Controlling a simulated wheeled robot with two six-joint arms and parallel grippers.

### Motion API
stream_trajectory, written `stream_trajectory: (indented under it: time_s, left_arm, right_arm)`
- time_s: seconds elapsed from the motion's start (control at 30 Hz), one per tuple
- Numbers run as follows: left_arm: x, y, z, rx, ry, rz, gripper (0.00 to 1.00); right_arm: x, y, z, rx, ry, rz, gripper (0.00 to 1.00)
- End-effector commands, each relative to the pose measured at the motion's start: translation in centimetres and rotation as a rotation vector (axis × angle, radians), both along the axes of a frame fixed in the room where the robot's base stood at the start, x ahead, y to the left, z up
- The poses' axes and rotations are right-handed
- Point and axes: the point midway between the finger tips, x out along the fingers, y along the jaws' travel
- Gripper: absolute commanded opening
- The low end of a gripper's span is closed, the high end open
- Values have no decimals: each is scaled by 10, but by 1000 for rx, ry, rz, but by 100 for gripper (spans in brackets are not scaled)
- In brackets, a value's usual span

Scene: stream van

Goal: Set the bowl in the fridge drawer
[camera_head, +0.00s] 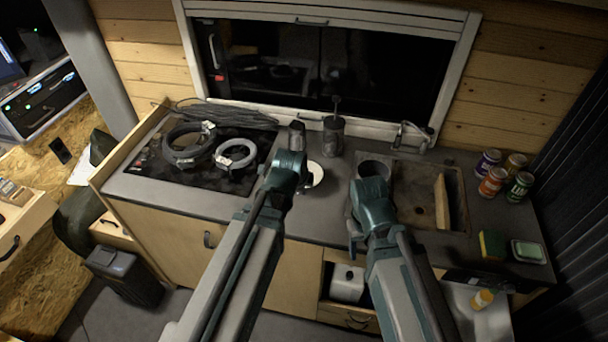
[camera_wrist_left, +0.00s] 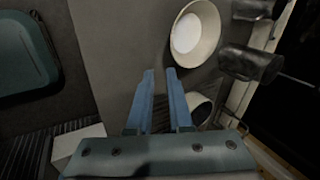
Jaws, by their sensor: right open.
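A pale bowl (camera_head: 315,174) with a white inside stands on the grey counter, partly hidden behind my left gripper (camera_head: 288,172). In the left wrist view the bowl (camera_wrist_left: 195,34) is ahead and to the right of the left fingertips (camera_wrist_left: 161,76), apart from them. These fingers have a clear gap with nothing between them. My right gripper (camera_head: 368,205) is open, over the counter's front edge beside a dark cup (camera_head: 374,165); its fingertips are hard to make out. I cannot tell whether this is the fridge drawer.
A dark canister (camera_head: 334,136) and a metal mug (camera_head: 297,135) stand behind the bowl. A sink (camera_head: 412,200) lies to the right, with several cans (camera_head: 492,181) and a sponge (camera_head: 491,244) beyond. Coiled cables (camera_head: 188,145) cover the hob at left.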

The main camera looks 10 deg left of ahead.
Motion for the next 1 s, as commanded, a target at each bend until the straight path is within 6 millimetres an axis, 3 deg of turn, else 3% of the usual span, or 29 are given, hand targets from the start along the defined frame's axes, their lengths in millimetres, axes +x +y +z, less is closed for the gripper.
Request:
stream_trajectory:
  time_s: [0.2,0.47,1.0]
  left_arm:
    - [13,11,14,58,-55,-97,18]
    - [17,11,10,61,-56,-101,18]
    - [57,10,-61,60,-55,-100,18]
  right_arm:
    - [0,0,8,0,0,0,56]
    - [0,0,4,0,0,0,56]
    - [0,0,-66,0,0,-2,56]
